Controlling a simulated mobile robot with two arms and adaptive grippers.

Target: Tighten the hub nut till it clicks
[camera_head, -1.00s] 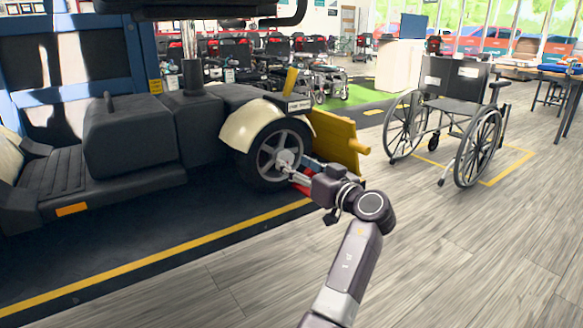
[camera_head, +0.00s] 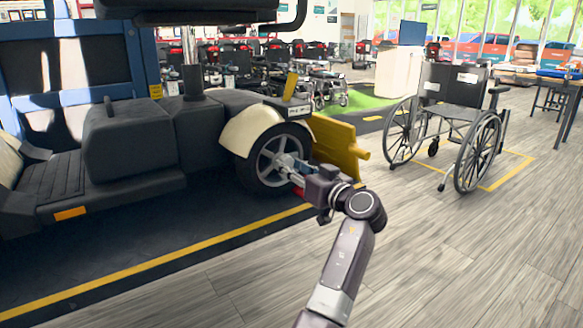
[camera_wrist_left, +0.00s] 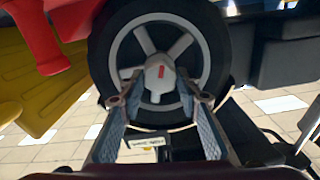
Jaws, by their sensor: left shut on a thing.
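The hub nut (camera_wrist_left: 160,72) is a pale grey piece with a red mark, at the middle of the spoked wheel (camera_wrist_left: 197,51) in the left wrist view. In the head view the black-tyred wheel (camera_head: 262,181) sits under a cream fender (camera_head: 245,130) of the scooter. My left gripper (camera_head: 287,164) reaches the wheel's centre from the lower right. In the left wrist view its two fingers (camera_wrist_left: 160,97) stand on either side of the nut and are shut on it. The fingers and wrist partly hide the hub in the head view. My right gripper is not in view.
A yellow panel (camera_head: 336,148) stands just right of the wheel. A red part (camera_wrist_left: 38,38) is close to the wheel in the left wrist view. A wheelchair (camera_head: 452,112) stands to the right. The wooden floor (camera_head: 430,250) in front is clear.

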